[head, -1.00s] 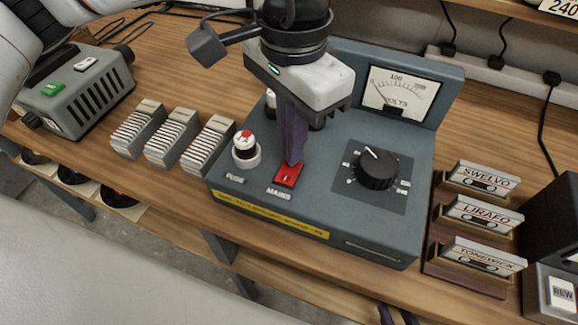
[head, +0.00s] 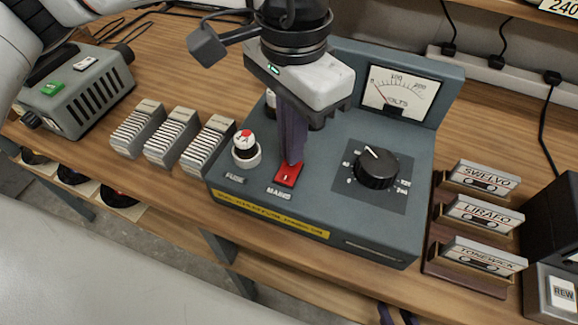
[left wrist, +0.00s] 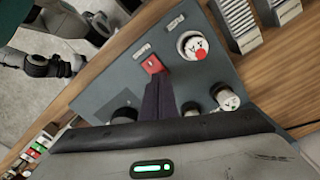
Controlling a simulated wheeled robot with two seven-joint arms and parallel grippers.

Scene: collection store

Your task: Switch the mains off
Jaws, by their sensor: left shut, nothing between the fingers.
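The red mains switch (head: 286,176) sits on the front of the grey-blue power unit (head: 226,196), above a label reading MAINS. My left gripper (head: 291,160) points down at it, with its dark fingers shut and empty. The fingertips are at the switch's far edge and hide part of it; I cannot tell whether they touch. In the left wrist view the switch (left wrist: 153,65) shows just beyond the fingertips (left wrist: 158,80). The voltmeter (head: 400,92) has its needle toward the left, low end. My right gripper (head: 397,316) shows only as two separated fingertips at the bottom edge.
A red-topped fuse holder (head: 246,150) stands left of the switch, and a black knob (head: 376,169) stands right. Slotted grey blocks (head: 172,137) lie left of the unit. Labelled cassettes (head: 484,215) stand right. A grey box (head: 75,92) with green and white switches is far left.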

